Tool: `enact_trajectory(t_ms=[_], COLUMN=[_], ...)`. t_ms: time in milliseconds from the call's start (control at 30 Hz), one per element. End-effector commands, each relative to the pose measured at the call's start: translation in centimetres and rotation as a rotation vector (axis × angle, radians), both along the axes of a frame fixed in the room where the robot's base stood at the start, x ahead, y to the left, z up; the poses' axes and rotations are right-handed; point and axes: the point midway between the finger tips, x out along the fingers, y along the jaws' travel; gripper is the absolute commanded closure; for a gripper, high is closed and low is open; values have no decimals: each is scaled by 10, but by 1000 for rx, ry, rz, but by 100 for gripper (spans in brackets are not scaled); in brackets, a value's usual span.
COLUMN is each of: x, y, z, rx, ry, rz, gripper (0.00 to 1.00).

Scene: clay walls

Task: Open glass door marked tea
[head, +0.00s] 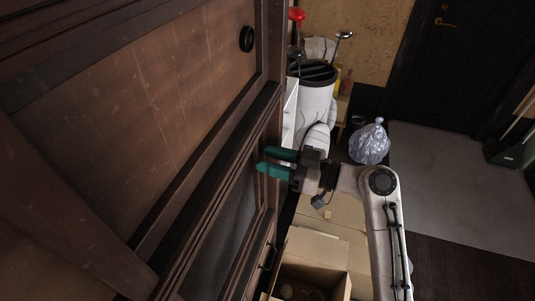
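A dark wooden sliding-style front with framed panels fills the left of the head view. Its lower part holds a greyish glass-like panel (228,232) in a dark frame (207,215). I cannot make out any tea marking on it. My gripper (264,160) reaches in from the right, with its two teal fingers pointing left at the frame's right edge. The fingers are apart with a narrow gap and nothing visible between them. Whether they touch the frame, I cannot tell.
Open cardboard boxes (318,250) stand below my arm. Grey floor (440,175) at right is clear.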

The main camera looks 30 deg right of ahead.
Motion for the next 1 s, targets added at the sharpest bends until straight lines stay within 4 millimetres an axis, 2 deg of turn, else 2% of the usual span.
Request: enact_trajectory(t_ms=[200, 467, 867, 1000], x=[9, 10, 10, 10], y=[9, 10, 10, 10], z=[0, 0, 0, 0], rx=[-1, -1, -1, -1], ry=[0, 0, 1, 1], rz=[0, -1, -1, -1], gripper=[62, 62, 100, 100])
